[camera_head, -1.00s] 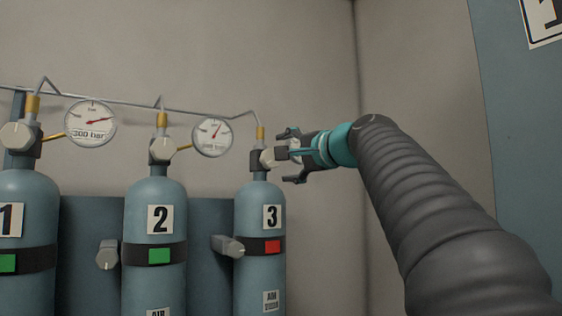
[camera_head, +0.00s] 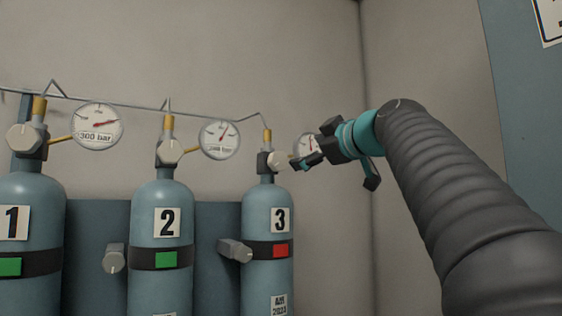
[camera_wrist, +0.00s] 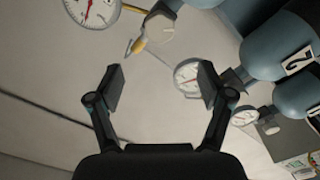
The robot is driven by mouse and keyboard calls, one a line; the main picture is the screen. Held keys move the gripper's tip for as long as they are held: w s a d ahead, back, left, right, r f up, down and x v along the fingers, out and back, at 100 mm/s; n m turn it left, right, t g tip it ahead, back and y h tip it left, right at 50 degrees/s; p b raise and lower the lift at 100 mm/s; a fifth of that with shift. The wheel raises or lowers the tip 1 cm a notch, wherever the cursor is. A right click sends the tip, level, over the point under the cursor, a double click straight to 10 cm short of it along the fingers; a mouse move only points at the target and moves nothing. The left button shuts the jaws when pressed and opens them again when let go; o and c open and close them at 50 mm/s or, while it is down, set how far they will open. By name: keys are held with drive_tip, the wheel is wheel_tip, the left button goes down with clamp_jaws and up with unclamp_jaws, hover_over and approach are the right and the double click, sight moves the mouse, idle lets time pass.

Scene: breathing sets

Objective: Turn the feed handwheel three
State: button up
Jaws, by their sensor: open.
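The grey faceted handwheel (camera_head: 277,161) sits on the valve at the top of cylinder 3 (camera_head: 267,200). My gripper (camera_head: 338,172) is open and empty, just right of this handwheel, with one finger close to it in the picture; I cannot tell whether they touch. In the wrist view my open gripper (camera_wrist: 161,78) has nothing between its fingers. A grey handwheel (camera_wrist: 160,28), apparently the same one, lies beyond the fingertips there. A gauge (camera_head: 307,145) beside the valve is partly hidden by my gripper.
Cylinder 2 (camera_head: 162,240) and cylinder 1 (camera_head: 28,260) stand to the left with their own handwheels and gauges. Grey knobs (camera_head: 235,250) stick out between the cylinders. A thin pipe (camera_head: 220,112) runs above. The wall right of cylinder 3 is bare.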

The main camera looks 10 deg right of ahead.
sight(280, 160)
drive_tip(key=w+a+n+p, duration=0.1)
drive_tip(key=w, duration=0.3)
drive_tip(key=w+a+n+p, duration=0.1)
drive_tip(key=w+a+p, duration=0.1)
drive_tip(key=w, duration=0.2)
drive_tip(key=w+a+p, duration=0.1)
drive_tip(key=w, duration=0.4)
drive_tip(key=shift+a+n, duration=0.15)
drive_tip(key=shift+n, duration=0.25)
drive_tip(key=c, duration=1.2)
drive_tip(key=shift+o, duration=0.2)
